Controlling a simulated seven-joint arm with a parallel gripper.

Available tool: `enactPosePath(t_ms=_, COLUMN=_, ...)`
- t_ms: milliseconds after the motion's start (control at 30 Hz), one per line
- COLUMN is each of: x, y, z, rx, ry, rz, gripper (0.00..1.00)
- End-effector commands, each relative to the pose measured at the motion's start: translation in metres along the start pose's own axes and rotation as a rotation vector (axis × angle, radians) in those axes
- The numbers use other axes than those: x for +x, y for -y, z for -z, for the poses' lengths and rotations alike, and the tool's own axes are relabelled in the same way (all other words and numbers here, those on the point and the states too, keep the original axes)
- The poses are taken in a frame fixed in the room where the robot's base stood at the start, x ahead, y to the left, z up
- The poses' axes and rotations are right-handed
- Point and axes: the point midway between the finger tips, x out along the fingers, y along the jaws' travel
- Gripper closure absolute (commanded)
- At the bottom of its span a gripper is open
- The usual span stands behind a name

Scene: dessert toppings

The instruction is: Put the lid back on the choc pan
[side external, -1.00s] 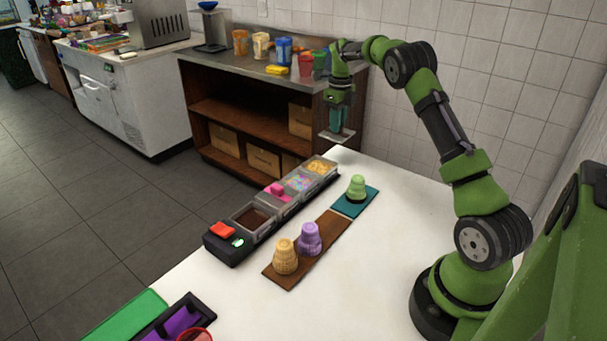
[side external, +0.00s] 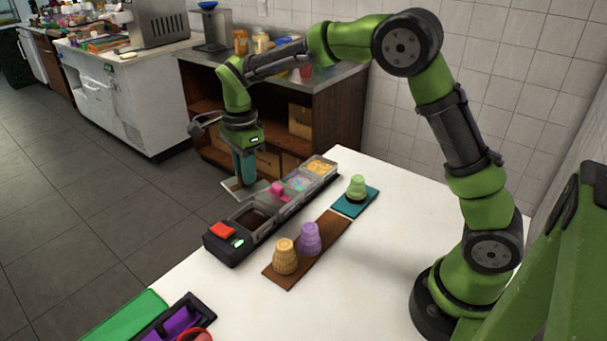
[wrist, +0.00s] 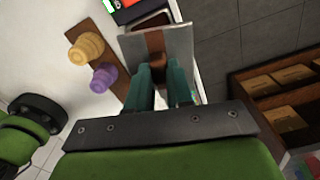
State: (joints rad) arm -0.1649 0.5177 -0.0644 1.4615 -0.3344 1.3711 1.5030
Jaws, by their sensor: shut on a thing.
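My gripper (side external: 247,178) is shut on the lid, a flat grey square plate (side external: 238,190). In the wrist view, the lid (wrist: 133,52) lies just past my fingertips (wrist: 160,75), with a brown handle (wrist: 157,45) at its middle. The choc pan (side external: 255,217) is open, with dark brown contents, near the front end of the topping row. The lid is held in the air near the pan's far left side and looks slightly tilted. Part of the pan (wrist: 152,15) shows past the lid's edge in the wrist view; the lid may hide the rest.
A black unit with a red block (side external: 222,230) adjoins the choc pan. Pans with a pink handle (side external: 277,190), colourful bits and yellow bits (side external: 320,167) continue the row. Yellow (side external: 286,258), purple (side external: 309,238) and green (side external: 356,187) cones stand right. The white table is clear at right.

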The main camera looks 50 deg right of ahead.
Motion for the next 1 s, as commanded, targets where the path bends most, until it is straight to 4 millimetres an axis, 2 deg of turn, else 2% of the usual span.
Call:
enactPosePath(t_ms=33, x=0.003, y=-0.008, z=-0.005, rx=-0.070, ry=-0.005, rz=-0.003, gripper=1.00)
enactPosePath(t_ms=100, x=0.008, y=-0.011, z=-0.003, rx=-0.135, ry=-0.012, rz=-0.005, gripper=1.00)
enactPosePath(t_ms=300, x=0.013, y=-0.011, z=-0.001, rx=-0.231, ry=-0.019, rz=0.001, gripper=1.00)
enactPosePath(t_ms=467, x=0.021, y=-0.011, z=-0.001, rx=-0.237, ry=-0.018, rz=0.000, gripper=1.00)
enactPosePath(t_ms=800, x=0.053, y=-0.011, z=0.000, rx=-0.234, ry=-0.018, rz=0.000, gripper=1.00)
enactPosePath(t_ms=1000, x=0.066, y=-0.011, z=0.000, rx=-0.233, ry=-0.018, rz=0.000, gripper=1.00)
